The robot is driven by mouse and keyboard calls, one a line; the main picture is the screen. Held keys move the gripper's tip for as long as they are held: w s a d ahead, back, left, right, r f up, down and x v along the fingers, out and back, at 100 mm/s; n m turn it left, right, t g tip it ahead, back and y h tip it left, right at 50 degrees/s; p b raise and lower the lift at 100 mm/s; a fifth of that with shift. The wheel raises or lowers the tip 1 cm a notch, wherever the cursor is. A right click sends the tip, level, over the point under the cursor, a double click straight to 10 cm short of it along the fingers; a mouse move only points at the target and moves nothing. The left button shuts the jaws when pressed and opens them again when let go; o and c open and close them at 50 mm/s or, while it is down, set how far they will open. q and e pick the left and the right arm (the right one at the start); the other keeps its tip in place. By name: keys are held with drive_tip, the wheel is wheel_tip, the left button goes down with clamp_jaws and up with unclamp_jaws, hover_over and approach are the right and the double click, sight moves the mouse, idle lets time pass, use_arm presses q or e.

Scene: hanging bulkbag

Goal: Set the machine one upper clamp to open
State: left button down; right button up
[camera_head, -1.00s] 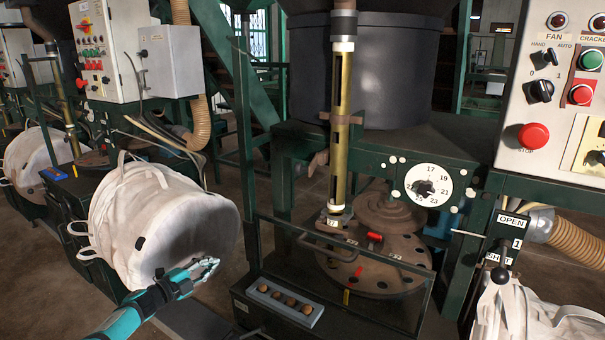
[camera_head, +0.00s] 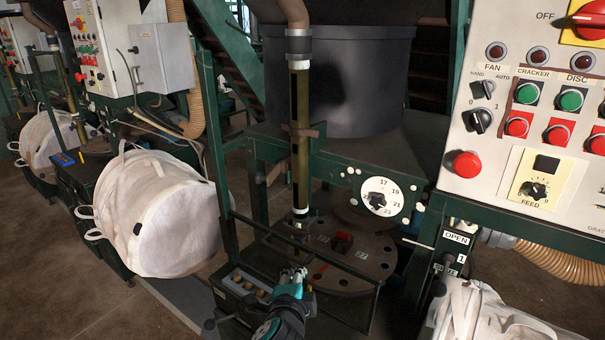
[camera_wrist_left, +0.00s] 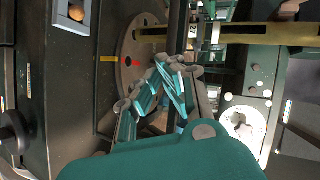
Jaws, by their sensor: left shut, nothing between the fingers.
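A black lever with a ball knob (camera_head: 438,289) sits at the lower right in the head view, low on a dark plate (camera_head: 453,254). The plate is marked OPEN (camera_head: 457,238) at the top, with a "1" below it. The lower label is partly covered by the lever, and the knob hangs below it. I cannot tell for certain that this is the upper clamp. My left gripper (camera_head: 297,274) is shut and empty, in front of the round rusty plate and well left of the lever. The wrist view shows its fingers (camera_wrist_left: 168,68) together. My right gripper is not in view.
A control panel (camera_head: 490,190) with buttons stands above the lever. A white bag (camera_head: 470,315) lies beside and below it. A green frame, a brass tube (camera_head: 300,130), a dial (camera_head: 382,198) and the rusty plate (camera_head: 350,270) stand around my gripper. Another bag (camera_head: 170,220) is left.

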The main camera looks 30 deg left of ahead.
use_arm(q)
wheel_tip(320, 180, up, 16)
drive_tip(key=m+t+y, duration=0.1)
drive_tip(key=t+y, duration=0.2)
drive_tip(key=w+a+p, duration=0.4)
drive_tip(key=w+a, duration=0.4)
drive_tip(key=shift+w+a+f+m+t, duration=0.15)
drive_tip(key=shift+w+a+m+t, duration=0.1)
drive_tip(key=shift+w+m+t, duration=0.05)
